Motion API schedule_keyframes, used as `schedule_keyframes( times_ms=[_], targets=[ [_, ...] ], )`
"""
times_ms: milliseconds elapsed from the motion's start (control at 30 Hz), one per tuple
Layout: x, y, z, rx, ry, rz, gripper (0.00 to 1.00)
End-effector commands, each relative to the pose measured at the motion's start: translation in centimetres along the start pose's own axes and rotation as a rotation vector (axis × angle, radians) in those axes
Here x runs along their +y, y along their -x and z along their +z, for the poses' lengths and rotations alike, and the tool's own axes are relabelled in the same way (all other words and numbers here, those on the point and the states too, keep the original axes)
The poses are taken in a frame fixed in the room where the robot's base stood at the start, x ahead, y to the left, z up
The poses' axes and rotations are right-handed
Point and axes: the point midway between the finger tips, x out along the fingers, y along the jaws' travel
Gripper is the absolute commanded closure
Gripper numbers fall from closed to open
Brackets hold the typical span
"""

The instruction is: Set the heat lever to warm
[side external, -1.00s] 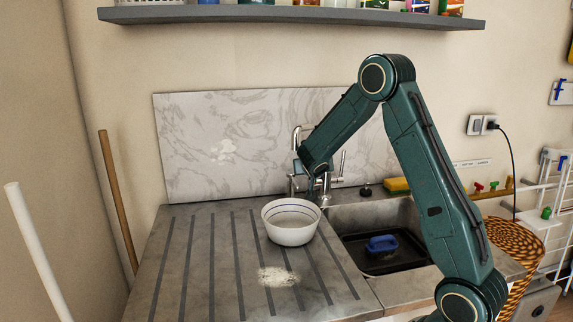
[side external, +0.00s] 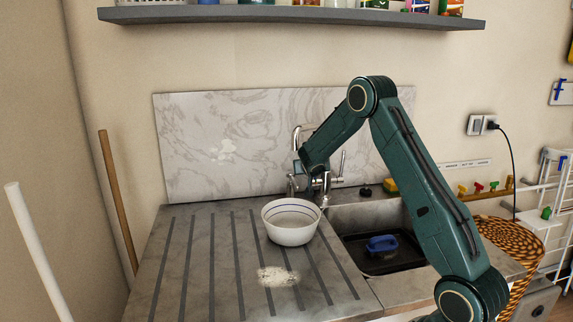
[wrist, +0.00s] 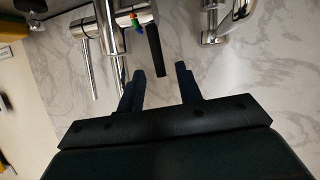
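A chrome mixer tap (side external: 326,186) stands behind the sink against the marble splashback. In the wrist view its body (wrist: 110,25) lies across the top, with small red, green and blue marks (wrist: 137,22) at one end. A dark lever (wrist: 156,52) sticks out from beside these marks; I take it for the heat lever. My gripper (wrist: 159,66) is open, with one finger on each side of the lever's free end in the picture. Gaps show on both sides; I cannot tell the depth between them. In the side view my arm partly hides the tap and the fingers are hard to make out.
A white bowl (side external: 290,236) stands on the grooved drainboard (side external: 190,260), beside a pale powdery patch (side external: 278,276). The sink holds a dark tray with a blue object (side external: 382,244). Another chrome fixture (wrist: 222,20) is at upper right in the wrist view. A shelf (side external: 290,15) hangs above.

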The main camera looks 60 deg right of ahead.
Motion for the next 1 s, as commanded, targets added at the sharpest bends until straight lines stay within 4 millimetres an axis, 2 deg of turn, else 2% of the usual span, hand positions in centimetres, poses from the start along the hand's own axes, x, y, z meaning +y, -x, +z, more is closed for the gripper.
schedule_keyframes(
  times_ms=[233, 500, 933, 967, 1000],
  targets=[
    [0.1, -3.3, 0.1, 0.000, -0.001, 0.002, 0.65],
    [0.0, -5.4, 0.0, -0.001, -0.001, 0.001, 0.65],
    [0.1, -6.0, 0.0, 0.000, 0.000, 0.001, 0.65],
    [0.1, -5.9, 0.0, 0.000, 0.000, 0.001, 0.67],
    [0.1, -5.9, 0.0, 0.000, 0.000, 0.001, 0.75]
  ],
)
